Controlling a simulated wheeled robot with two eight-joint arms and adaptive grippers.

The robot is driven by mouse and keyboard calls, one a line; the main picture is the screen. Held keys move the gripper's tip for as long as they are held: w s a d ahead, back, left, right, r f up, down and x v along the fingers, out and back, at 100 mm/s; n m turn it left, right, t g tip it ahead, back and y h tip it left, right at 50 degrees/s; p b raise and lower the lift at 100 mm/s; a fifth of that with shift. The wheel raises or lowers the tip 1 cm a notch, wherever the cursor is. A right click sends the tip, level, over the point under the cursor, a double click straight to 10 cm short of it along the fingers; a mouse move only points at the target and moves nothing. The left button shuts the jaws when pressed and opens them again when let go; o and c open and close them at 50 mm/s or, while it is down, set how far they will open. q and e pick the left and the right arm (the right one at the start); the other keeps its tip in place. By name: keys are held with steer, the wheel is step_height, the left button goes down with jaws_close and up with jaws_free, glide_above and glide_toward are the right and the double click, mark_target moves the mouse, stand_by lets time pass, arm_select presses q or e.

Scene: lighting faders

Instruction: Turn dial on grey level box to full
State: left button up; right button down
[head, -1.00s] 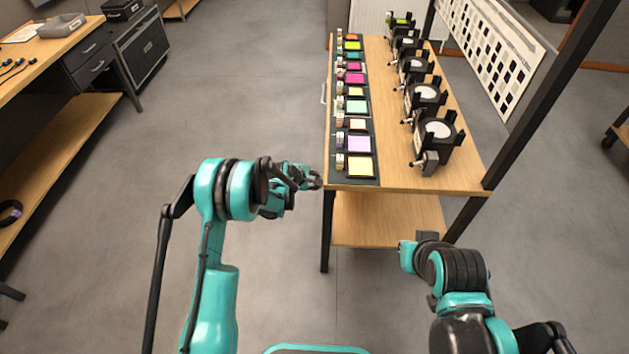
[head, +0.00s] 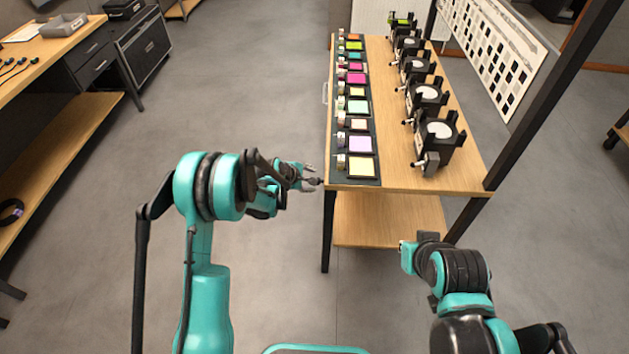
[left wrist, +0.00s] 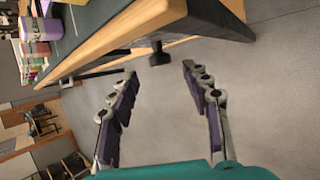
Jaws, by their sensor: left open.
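My left gripper (head: 313,175) is open and empty, just left of the near left corner of the wooden table (head: 410,180). In the left wrist view its two fingers (left wrist: 163,88) are spread apart with bare floor between them. The table edge (left wrist: 120,45) lies beyond the fingers. I cannot pick out a grey level box with a dial. Black devices with pale round discs (head: 438,130) and side knobs (head: 425,163) stand in a row on the table. My right arm is at the lower right; its gripper cannot be made out.
Coloured square tiles (head: 361,167) with small jars beside them lie on a dark strip along the table's left side. A dark post (head: 540,95) rises at the table's right. The floor between is clear.

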arm_select(q)
steer(key=v, duration=0.6)
steer(key=shift+s+a+r, duration=0.15)
steer(key=shift+s+r, duration=0.05)
steer(key=shift+r, duration=0.1)
steer(key=n+g+p, duration=0.1)
steer(key=g+p, duration=0.2)
steer(key=g, duration=0.4)
glide_toward(321, 181)
steer(key=a+b+x, duration=0.1)
steer(key=b+x, duration=0.2)
steer(key=x, duration=0.5)
steer(key=shift+w+f, duration=0.3)
steer(key=shift+f, duration=0.1)
arm_select(e)
steer(key=shift+d, duration=0.4)
arm_select(q)
steer(key=shift+a, duration=0.1)
jaws_close()
